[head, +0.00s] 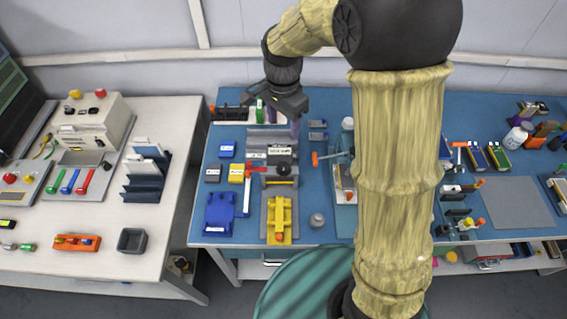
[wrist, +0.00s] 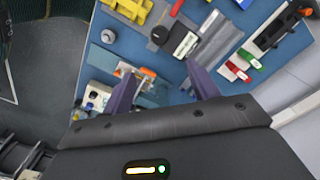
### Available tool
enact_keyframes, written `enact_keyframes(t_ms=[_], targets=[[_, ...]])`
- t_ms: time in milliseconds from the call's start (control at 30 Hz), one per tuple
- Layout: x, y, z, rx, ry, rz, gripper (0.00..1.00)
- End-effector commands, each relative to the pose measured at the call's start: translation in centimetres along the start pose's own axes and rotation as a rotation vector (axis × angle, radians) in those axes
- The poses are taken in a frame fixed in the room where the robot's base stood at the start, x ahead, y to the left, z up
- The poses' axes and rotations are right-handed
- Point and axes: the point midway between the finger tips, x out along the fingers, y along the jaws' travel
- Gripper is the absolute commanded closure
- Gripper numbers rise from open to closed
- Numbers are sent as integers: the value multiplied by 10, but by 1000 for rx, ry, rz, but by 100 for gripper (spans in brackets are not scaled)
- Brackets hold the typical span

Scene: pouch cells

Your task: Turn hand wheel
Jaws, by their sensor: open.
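A grey fixture with a dark round knob (head: 283,169), which looks like the hand wheel, stands on the blue bench (head: 330,222). A block with a white label (head: 280,151) is just behind the knob. The dark knob also shows near the top of the wrist view (wrist: 159,35), beside the black-and-white block (wrist: 186,44). My gripper (head: 285,122) is above the back part of the bench, behind the fixture and apart from it. In the wrist view its two purple fingers (wrist: 163,88) are spread, with nothing held between them.
A yellow fixture (head: 280,218) and a blue fixture (head: 220,212) stand at the front of the bench. A red-handled lever (head: 247,190) is left of the knob. An orange-handled device (head: 338,158) is to the right. A white table (head: 110,262) stands at left.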

Motion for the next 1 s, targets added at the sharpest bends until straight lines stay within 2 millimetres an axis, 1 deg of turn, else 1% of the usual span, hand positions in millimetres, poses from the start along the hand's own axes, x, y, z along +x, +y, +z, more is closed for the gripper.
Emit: enact_keyframes(t_ms=[267,367,467,567,1000], targets=[[1,1,0,-1,0,0,41],[7,1,0,-1,0,0,41],[17,1,0,-2,-1,2,41],[32,2,0,-2,-2,4,41],[110,2,0,-2,-2,4,41]])
